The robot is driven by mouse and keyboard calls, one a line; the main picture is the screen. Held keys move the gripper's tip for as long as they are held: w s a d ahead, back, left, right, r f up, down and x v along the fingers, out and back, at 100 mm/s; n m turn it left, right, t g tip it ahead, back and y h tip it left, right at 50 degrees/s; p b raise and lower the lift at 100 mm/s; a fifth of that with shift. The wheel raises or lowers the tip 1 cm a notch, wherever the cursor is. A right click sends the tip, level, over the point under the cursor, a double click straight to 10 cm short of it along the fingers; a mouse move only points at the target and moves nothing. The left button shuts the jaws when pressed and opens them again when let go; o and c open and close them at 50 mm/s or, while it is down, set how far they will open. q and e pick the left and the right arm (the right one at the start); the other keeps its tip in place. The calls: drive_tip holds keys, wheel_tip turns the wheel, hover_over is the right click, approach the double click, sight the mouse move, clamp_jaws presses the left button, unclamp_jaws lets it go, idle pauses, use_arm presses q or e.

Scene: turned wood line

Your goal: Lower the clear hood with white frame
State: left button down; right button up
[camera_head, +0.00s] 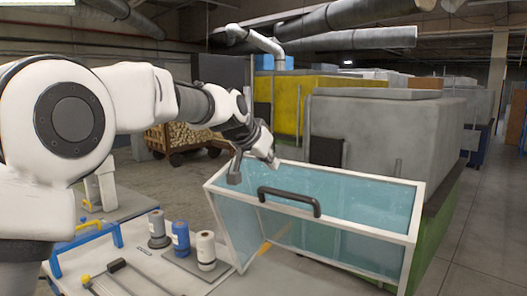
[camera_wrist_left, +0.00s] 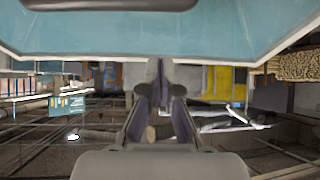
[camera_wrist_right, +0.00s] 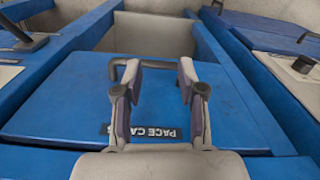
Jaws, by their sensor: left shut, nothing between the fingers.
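The clear hood with a white frame (camera_head: 411,238) stands at the front right in the head view, its panels tinted blue-green. A black bar handle (camera_head: 289,202) sits on its near side. My left gripper (camera_head: 250,166) is at the hood's far left top corner, left of and beyond the handle. Its fingers are shut and empty; whether they touch the frame cannot be told. In the left wrist view, a hood panel (camera_wrist_left: 160,38) fills the top, above the gripper (camera_wrist_left: 159,90). My right gripper (camera_wrist_right: 162,78) is open above a blue lid, seen only in the right wrist view.
The blue lid (camera_wrist_right: 60,105) has a dark handle (camera_wrist_right: 118,66) near my right gripper's left finger. A bench (camera_head: 150,265) at lower left carries a blue bottle (camera_head: 180,238) and a white one (camera_head: 206,250). A grey machine (camera_head: 385,125) stands behind the hood. Floor is clear at right.

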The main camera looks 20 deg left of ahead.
use_arm(q)
drive_tip(key=p+x, duration=0.1)
drive_tip(key=x, duration=0.2)
drive_tip(key=shift+w+f, duration=0.1)
drive_tip(key=shift+w, duration=0.1)
drive_tip(key=shift+s+a+f, duration=0.1)
drive_tip(key=shift+s+f, duration=0.25)
drive_tip(key=shift+s, duration=0.25)
drive_tip(key=shift+s+a+f, duration=0.1)
drive_tip(key=shift+s+f, duration=0.25)
drive_tip(key=shift+s, duration=0.25)
drive_tip(key=shift+s+a+f, duration=0.15)
drive_tip(key=shift+s+f, duration=0.2)
drive_tip(key=shift+s, duration=0.3)
